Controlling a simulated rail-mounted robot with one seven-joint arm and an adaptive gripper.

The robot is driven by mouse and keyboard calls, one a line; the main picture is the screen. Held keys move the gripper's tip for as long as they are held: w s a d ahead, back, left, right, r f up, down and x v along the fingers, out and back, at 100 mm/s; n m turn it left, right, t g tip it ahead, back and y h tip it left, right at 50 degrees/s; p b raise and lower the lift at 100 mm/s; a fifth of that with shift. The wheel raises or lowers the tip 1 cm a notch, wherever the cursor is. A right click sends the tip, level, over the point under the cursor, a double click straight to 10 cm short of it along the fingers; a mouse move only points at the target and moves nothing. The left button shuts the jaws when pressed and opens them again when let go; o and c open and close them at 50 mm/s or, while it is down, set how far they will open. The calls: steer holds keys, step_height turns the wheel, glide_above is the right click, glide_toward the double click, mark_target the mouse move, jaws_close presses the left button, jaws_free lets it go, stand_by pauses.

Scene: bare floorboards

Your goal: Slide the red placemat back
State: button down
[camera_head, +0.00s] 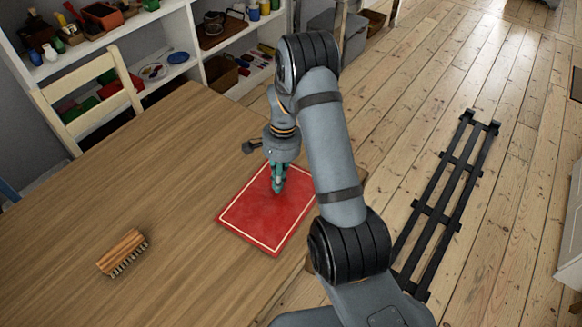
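The red placemat (262,215) with a pale border line lies flat on the wooden table (170,200), near the table's right edge. My arm hides part of its right side. My gripper (278,188) points down over the far part of the placemat. Its greenish fingers look close together, with nothing seen between them. I cannot tell whether the fingertips touch the placemat.
A wooden brush (122,250) lies on the table at the left, bristles toward the front. A pale chair (90,95) stands at the table's far side, before a white shelf (190,30) with toys.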

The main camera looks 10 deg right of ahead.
mark_target(295, 170)
steer(key=w+d, duration=0.3)
steer(key=w+d+b, duration=0.1)
steer(key=w+d, duration=0.2)
steer(key=w, duration=0.1)
steer(key=shift+w+d+b, duration=0.25)
steer(key=shift+d+b, duration=0.05)
steer(key=shift+d, duration=0.05)
steer(key=s+a+p, duration=0.1)
steer(key=s+a, duration=0.1)
steer(key=s, duration=0.1)
steer(key=s+a+p, duration=0.1)
steer(key=s+a, duration=0.2)
steer(key=s+a+p, duration=0.1)
steer(key=s+a, duration=0.2)
steer(key=shift+s+a+r, duration=0.1)
steer(key=shift+s+r, duration=0.05)
steer(key=shift+r, duration=0.15)
steer(key=shift+f+b, duration=0.5)
steer(key=shift+f, duration=0.35)
